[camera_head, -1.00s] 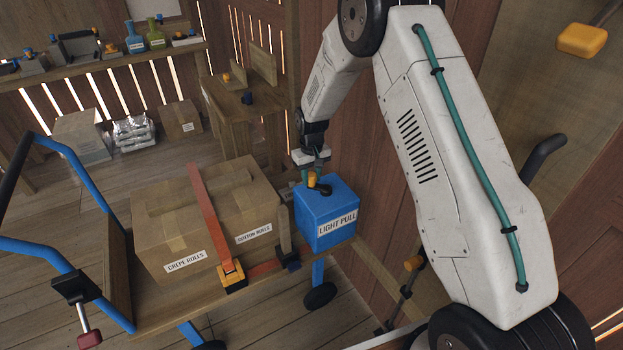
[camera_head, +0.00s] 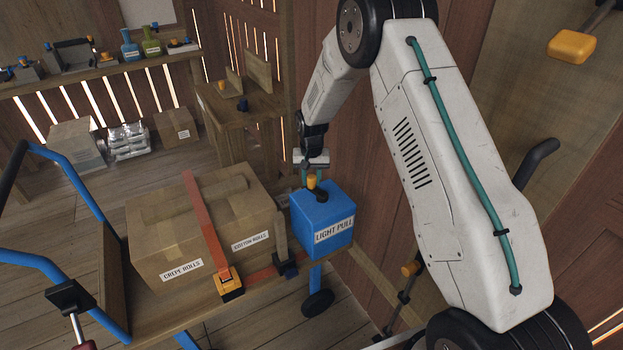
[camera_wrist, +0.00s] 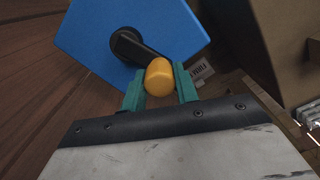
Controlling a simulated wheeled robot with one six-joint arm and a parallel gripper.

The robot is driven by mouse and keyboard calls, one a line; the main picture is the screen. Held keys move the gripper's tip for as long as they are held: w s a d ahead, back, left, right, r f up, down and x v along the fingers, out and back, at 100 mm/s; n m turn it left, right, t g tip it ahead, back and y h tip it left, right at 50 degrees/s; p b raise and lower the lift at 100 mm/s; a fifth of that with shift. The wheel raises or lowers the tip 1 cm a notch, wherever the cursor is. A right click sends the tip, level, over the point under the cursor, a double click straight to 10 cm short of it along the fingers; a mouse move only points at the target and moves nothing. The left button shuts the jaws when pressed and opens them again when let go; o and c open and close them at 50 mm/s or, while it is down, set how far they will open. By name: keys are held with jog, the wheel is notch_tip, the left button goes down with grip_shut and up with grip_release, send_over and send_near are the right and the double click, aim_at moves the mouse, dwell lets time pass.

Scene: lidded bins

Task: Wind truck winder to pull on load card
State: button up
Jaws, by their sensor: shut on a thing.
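The winder is a blue box (camera_head: 322,222) labelled "LIGHT PULL" at the right end of the wooden truck. On its top a black crank (camera_wrist: 126,46) carries an orange knob (camera_head: 311,181), which also shows in the wrist view (camera_wrist: 158,78). My gripper (camera_head: 312,173) reaches it from above, its teal fingers on either side of the knob and shut on it. In the wrist view the fingers (camera_wrist: 159,70) flank the knob. A large carton (camera_head: 200,225) with "CREPE ROLLS" and "COTTON ROLLS" labels lies beside the winder, under a red strap (camera_head: 205,220). I cannot make out a separate load card.
A yellow-orange buckle (camera_head: 230,284) sits on the strap at the truck's front edge. A wooden post (camera_head: 280,237) stands between carton and winder. The blue truck handle (camera_head: 80,180) is at the left. A wooden wall stands close on the right.

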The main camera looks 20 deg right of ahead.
jog(key=o, duration=1)
notch_tip(320, 180, up, 8)
jog(key=shift+f, duration=0.1)
